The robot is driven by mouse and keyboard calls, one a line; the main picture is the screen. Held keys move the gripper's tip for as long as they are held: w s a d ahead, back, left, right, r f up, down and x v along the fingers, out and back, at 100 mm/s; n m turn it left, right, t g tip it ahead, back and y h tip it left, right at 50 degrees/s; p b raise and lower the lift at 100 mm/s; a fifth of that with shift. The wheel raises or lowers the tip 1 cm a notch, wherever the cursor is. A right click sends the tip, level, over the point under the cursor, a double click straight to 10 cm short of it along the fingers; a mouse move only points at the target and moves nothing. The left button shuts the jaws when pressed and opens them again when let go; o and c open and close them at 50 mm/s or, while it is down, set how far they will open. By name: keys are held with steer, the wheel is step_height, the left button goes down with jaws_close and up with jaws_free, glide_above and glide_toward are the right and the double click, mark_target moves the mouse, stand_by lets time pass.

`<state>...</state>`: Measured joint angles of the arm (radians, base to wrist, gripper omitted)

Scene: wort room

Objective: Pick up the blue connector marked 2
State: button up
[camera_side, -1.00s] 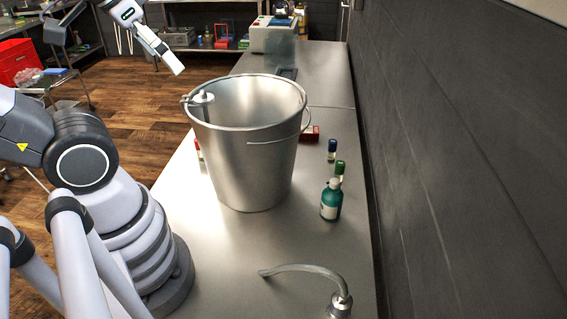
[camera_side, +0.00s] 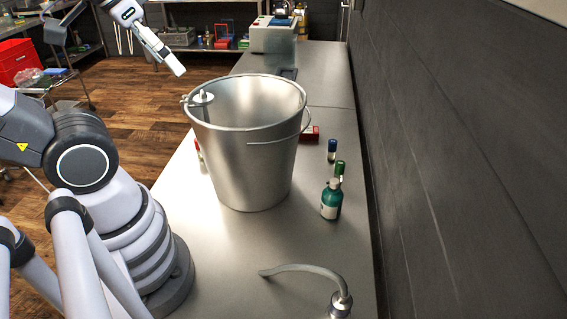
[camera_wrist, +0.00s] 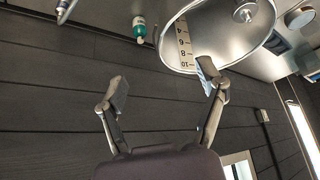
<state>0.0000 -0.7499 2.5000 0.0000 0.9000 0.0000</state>
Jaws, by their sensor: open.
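No connector with a readable mark 2 shows. A small blue-topped cylinder (camera_side: 332,150) stands upright on the bench right of the bucket in the side view; I cannot tell whether it is the connector. A green-topped cylinder (camera_side: 340,168) stands near it. My gripper (camera_side: 178,70) is raised at the upper left in the side view, left of and above the bucket rim, well away from both cylinders. In the wrist view my gripper (camera_wrist: 162,78) has its two fingers spread with nothing between them. The right fingertip overlaps the bucket in that picture.
A tall metal bucket (camera_side: 245,165) stands mid-bench and hides the bench behind it. A teal bottle (camera_side: 331,200), a red block (camera_side: 311,133) and a curved metal spout (camera_side: 305,268) are nearby. A dark wall (camera_side: 460,170) borders the right side.

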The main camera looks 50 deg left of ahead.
steer(key=w+d+f+g+h, duration=0.1)
steer(key=w+d+f+g, duration=0.1)
steer(key=w+d, duration=0.5)
steer(key=n+g+y, duration=0.1)
steer(key=n+g, duration=0.2)
steer(key=g, duration=0.1)
glide_above(344, 293)
step_height(344, 293, down, 21)
steer(key=f, duration=0.8)
steer(key=shift+w+d+f, duration=0.25)
steer(key=shift+f, duration=0.1)
steer(key=shift+s+a+f, duration=0.1)
steer(key=shift+s+f, duration=0.05)
steer(key=shift+f, duration=1.4)
steer(key=shift+s+a+f, duration=0.1)
steer(key=shift+s+f, duration=0.05)
steer(key=shift+f, duration=1.35)
steer(key=shift+c, duration=0.3)
jaws_close()
